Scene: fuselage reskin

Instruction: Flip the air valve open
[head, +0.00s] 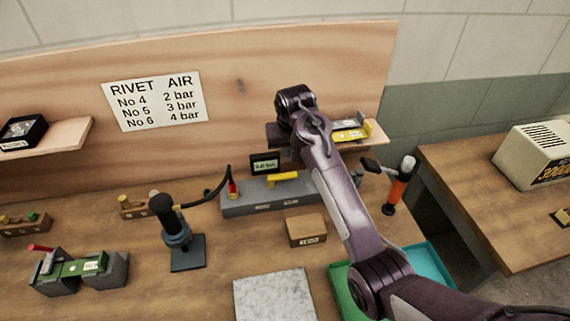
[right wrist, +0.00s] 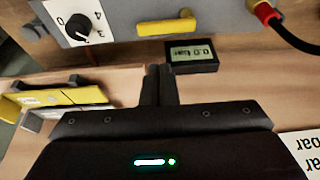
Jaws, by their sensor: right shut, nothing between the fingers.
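The air valve is a yellow lever (head: 284,177) lying along the grey air block (head: 245,205) at the back of the bench. In the right wrist view, turned upside down, the yellow lever (right wrist: 166,27) lies level along the block, near a dial knob (right wrist: 78,28). My right gripper (right wrist: 159,72) is shut and empty. Its fingertips appear close to the small black display (right wrist: 192,55) and apart from the lever. In the head view my right arm reaches over the block's right end and its wrist hides the fingertips. My left gripper is out of view.
A red fitting with a black hose (head: 226,184) sits at the block's left end. A shelf with yellow items (head: 352,131) is behind my right wrist. A small box (head: 306,230), a grey plate (head: 274,295) and an orange-handled tool (head: 396,187) stand nearby.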

